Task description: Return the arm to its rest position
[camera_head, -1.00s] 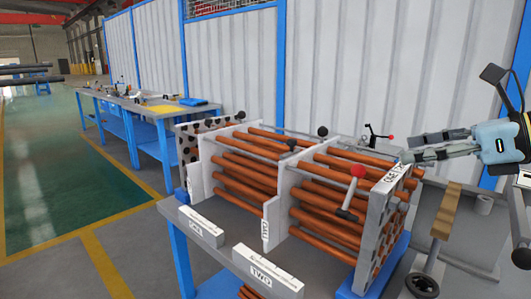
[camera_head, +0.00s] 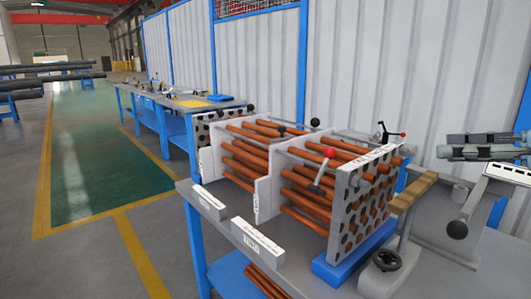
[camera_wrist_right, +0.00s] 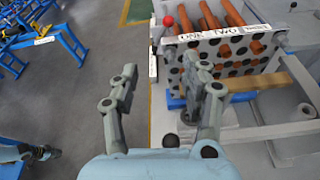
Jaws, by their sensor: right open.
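My right gripper (camera_head: 485,146) is at the right edge of the head view, above the bench and to the right of the tube rack. In the right wrist view my right gripper (camera_wrist_right: 165,82) has its two fingers spread apart with nothing between them. The rack (camera_head: 345,210) holds several copper-coloured tubes (camera_head: 243,165) between upright plates. Its perforated end plate (camera_wrist_right: 228,48) lies beyond the fingers in the wrist view. My left gripper is not in the head view.
A red-knobbed lever (camera_head: 322,170) stands at the rack's front. A wooden bar (camera_head: 413,192) and a grey fixture (camera_head: 445,225) are right of the rack. Labelled white blocks (camera_head: 257,240) lie along the bench's front. Open floor (camera_head: 100,180) is at the left.

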